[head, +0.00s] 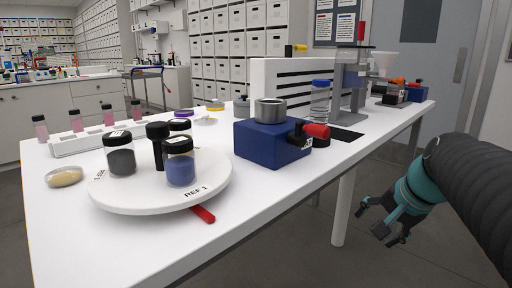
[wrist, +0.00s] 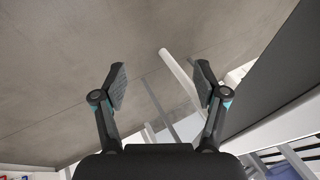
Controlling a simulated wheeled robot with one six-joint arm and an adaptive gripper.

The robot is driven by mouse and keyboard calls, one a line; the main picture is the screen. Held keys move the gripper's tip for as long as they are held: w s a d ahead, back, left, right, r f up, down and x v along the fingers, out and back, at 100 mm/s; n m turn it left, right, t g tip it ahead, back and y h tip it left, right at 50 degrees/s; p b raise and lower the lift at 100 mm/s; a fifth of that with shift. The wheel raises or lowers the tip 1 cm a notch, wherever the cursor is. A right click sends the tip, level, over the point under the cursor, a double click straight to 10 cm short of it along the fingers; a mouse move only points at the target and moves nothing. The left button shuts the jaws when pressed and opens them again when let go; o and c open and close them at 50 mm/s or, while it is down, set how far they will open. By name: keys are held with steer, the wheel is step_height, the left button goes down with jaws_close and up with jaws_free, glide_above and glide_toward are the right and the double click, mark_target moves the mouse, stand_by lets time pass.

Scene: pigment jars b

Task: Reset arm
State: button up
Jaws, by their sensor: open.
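My gripper (head: 383,222) hangs off the right edge of the white table in the head view, over the floor and apart from everything. In the wrist view its two fingers (wrist: 160,85) stand wide apart with nothing between them. My dark arm enters from the right in the head view. On the table, a white turntable (head: 212,184) marked REF 1 carries a jar of dark pigment (head: 121,159) and a jar of blue pigment (head: 181,167), both black-lidded. A black post or knob stands between them.
The white table (head: 270,205) lies left of my gripper, with a table leg (head: 343,207) close by. On it stand a blue device (head: 272,142) with a metal cup, a rack (head: 90,139) of pink vials, a red tab (head: 203,214) and a grey stand (head: 352,90). A door (head: 430,80) is behind.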

steer(key=s+a+f+n, duration=0.4)
steer(key=s+f+n, duration=0.1)
steer(key=s, duration=0.2)
steer(key=s+a+f+n+h, duration=0.1)
steer(key=s+a+f+n, duration=0.3)
steer(key=s, duration=0.3)
steer(key=shift+s+a+f+n, duration=0.3)
steer(key=shift+a+f+n, duration=0.1)
steer(key=shift+a, duration=0.2)
